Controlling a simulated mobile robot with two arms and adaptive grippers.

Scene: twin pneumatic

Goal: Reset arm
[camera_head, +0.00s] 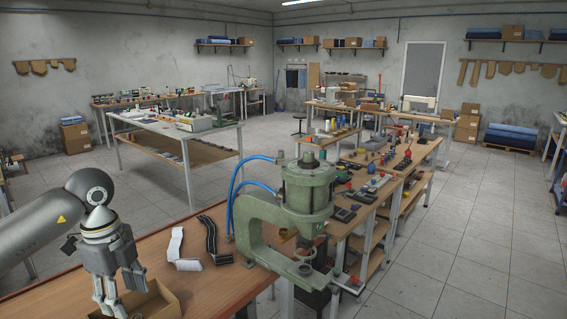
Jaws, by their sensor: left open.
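My left gripper (122,292) hangs from the grey arm that comes in from the left. It points down over an open cardboard box (165,300) on the wooden bench (225,287). Its fingers are apart and I see nothing held between them. The fingers hide part of the box, and the box's inside is mostly out of sight. My right gripper is not in view.
A green pneumatic press (262,228) with blue hoses stands at the bench's right edge. A white strip (176,246) and a dark strip (209,238) lie on the bench left of it. Benches with small tools stand behind. Open tiled floor (440,270) lies at the right.

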